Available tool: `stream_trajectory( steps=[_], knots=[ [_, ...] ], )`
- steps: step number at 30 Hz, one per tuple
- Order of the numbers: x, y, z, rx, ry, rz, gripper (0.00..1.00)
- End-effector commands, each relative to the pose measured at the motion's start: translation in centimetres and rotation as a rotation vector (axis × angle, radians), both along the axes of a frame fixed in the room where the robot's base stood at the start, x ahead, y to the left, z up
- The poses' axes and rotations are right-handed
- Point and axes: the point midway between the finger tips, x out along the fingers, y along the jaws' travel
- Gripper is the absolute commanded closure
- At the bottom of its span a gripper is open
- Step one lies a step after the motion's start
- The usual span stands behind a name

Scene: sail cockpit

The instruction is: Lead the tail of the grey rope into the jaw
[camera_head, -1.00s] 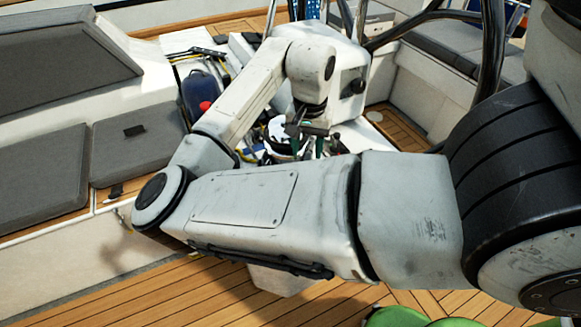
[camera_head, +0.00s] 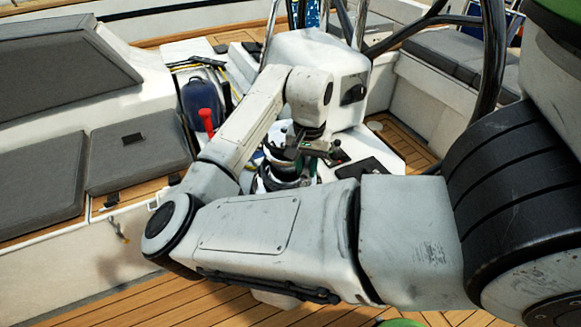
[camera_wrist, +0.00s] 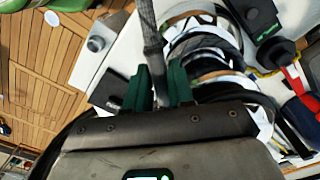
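The grey rope (camera_wrist: 151,40) comes down from the top edge of the wrist view and passes between the green fingertips of my gripper (camera_wrist: 157,85). The fingers sit close against it on both sides, and its end is hidden by the gripper. The winch (camera_wrist: 205,55), with black and white rings, stands just right of the fingers in the wrist view. Its jaw cannot be told clearly from the other rings. In the head view, the winch (camera_head: 280,160) is partly behind my arm, and my gripper (camera_head: 314,163) is at its right side.
A black device with a green light (camera_wrist: 258,15) lies on the white deck beside the winch. Grey seat cushions (camera_head: 135,150) lie left in the head view. The wooden floor (camera_head: 90,305) is clear.

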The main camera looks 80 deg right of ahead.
Motion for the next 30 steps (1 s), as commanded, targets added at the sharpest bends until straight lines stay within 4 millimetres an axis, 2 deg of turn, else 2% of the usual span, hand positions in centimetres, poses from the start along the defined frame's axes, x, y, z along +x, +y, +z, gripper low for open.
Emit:
stream_trajectory(
  steps=[1, 6, 7, 17, 25, 30],
  knots=[
    [0.0, 0.0, 0.0, 0.0, 0.0, 0.0, 0.83],
    [0.0, 0.0, 0.0, 0.0, -0.001, 0.0, 0.99],
    [0.0, 0.0, 0.0, 0.0, -0.001, 0.0, 1.0],
    [0.1, 0.1, 0.0, -0.001, -0.001, -0.007, 1.0],
    [1.9, 1.2, -0.1, -0.001, -0.001, -0.19, 1.0],
    [2.2, 1.5, 0.0, 0.0, -0.001, -0.233, 1.0]
  ],
)
